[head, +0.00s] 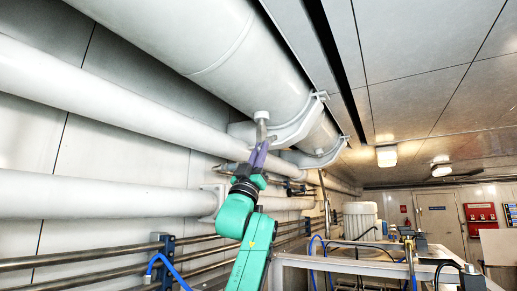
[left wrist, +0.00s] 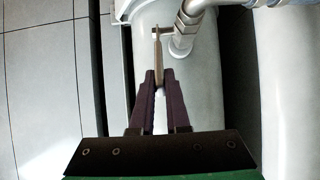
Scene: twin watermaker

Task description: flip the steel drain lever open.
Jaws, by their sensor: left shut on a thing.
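The steel drain lever (left wrist: 158,50) shows in the left wrist view as a narrow bar that runs from a metal valve fitting (left wrist: 187,28) down between my fingertips. My left gripper (left wrist: 160,78) has its two dark purple fingers closed on the lever's near end. In the head view my left gripper (head: 260,152) is raised to the underside of the large white pipe, at a short metal drain fitting (head: 262,122). The lever itself is mostly hidden there by the fingers. My right gripper is not in view.
The large white pipe (head: 215,50) runs overhead, with thinner white pipes (head: 90,90) along the wall to the left. A pipe bracket (head: 305,120) sits just right of the fitting. Steel rails (head: 90,262) run along the lower wall. A pale frame (head: 345,262) stands lower right.

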